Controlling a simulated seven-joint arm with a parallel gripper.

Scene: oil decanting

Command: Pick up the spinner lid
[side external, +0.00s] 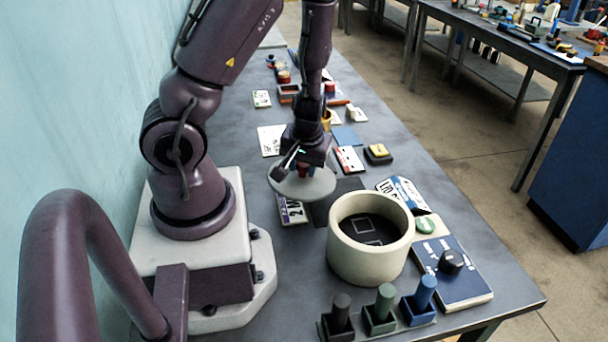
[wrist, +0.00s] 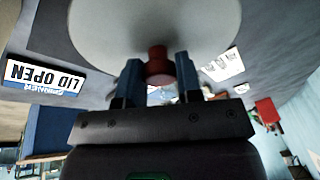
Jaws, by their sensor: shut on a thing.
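The spinner lid (side external: 302,186) is a pale grey-white disc with a red knob. My gripper (side external: 303,168) is shut on the knob and holds the lid above the table, to the left of the spinner bowl. In the wrist view the red knob (wrist: 159,66) sits between the blue fingers of my gripper (wrist: 160,75), and the pale lid (wrist: 155,25) spreads beyond them. The spinner bowl (side external: 345,255) is a cream round tub standing open, with a dark inside showing pale square outlines. The underside of the lid is hidden in the side view.
A rack (side external: 375,325) with black, green and blue handled pieces stands at the front. A blue panel (side external: 465,285) with a black knob lies right of the bowl. A "LID OPEN" sign (wrist: 45,77) shows in the wrist view. Cards and small items lie farther back.

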